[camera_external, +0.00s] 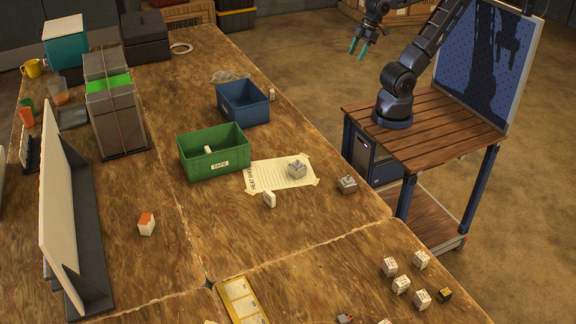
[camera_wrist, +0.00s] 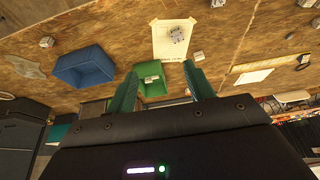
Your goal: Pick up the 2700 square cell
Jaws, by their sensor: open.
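No label reading 2700 is legible, so I cannot tell which block is the 2700 square cell. Small light blocks (camera_external: 401,284) with markings stand in a group at the table's front right, beside a dark one with a yellowish face (camera_external: 445,295). A grey block (camera_external: 297,169) sits on the paper sheet (camera_external: 262,179), and another grey block (camera_external: 347,185) stands right of it. A white block (camera_external: 269,199) is below the sheet. My gripper (camera_external: 359,49) is open and empty, high beyond the table's right edge. Its teal fingers also show in the wrist view (camera_wrist: 160,75).
A green bin (camera_external: 214,168) with a small pale item inside and a blue bin (camera_external: 243,108) stand mid-table. An orange-topped white block (camera_external: 146,223) is at left. A strapped grey stack (camera_external: 112,112) and a long upright panel (camera_external: 66,215) line the left side.

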